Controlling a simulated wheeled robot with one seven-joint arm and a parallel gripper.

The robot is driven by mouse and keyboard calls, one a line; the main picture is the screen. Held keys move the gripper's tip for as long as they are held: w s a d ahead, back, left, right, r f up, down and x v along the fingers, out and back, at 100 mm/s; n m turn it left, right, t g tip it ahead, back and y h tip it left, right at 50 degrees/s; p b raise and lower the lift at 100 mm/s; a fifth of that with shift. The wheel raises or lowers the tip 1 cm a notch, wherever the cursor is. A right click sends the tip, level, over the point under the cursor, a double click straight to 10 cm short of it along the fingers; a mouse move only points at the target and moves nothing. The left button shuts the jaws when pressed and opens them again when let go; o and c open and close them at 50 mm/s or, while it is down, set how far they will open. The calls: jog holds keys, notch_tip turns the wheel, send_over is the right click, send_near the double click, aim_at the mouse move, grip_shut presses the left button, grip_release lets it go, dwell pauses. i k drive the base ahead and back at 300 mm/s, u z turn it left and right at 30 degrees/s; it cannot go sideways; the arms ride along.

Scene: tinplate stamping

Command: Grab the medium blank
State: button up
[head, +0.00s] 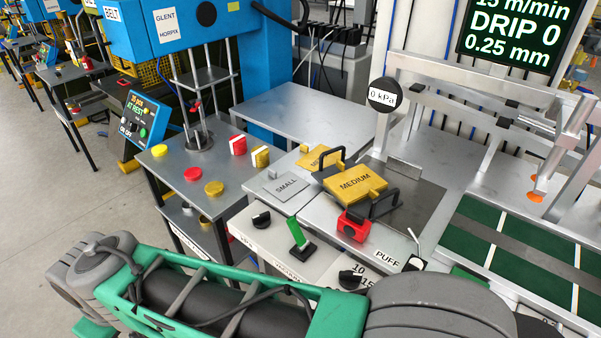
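A thick yellow block lettered MEDIUM (357,183) lies flat on the metal bench, right of centre. Black bow handles stand at its far-left end (331,158) and its near-right end (386,204). Behind it, a flat yellow plate (312,158) shows only part of its lettering, which starts with M; the block and handle hide the rest. A flat grey plate lettered SMALL (284,187) lies to the left of the block. My green and grey arm crosses the bottom of the head view, but my gripper does not show.
A red box (352,226) sits close in front of the block. A green lever (297,236) and black knobs stand on the front panel. A side table (206,176) holds red and yellow pieces. A metal frame and green conveyor (500,238) are at right. The bench behind (300,115) is clear.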

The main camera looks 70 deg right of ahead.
aim_at(311, 162)
jog(key=i, duration=2.15)
jog(key=z, duration=3)
jog(key=i, duration=0.5)
jog(key=z, duration=0.15)
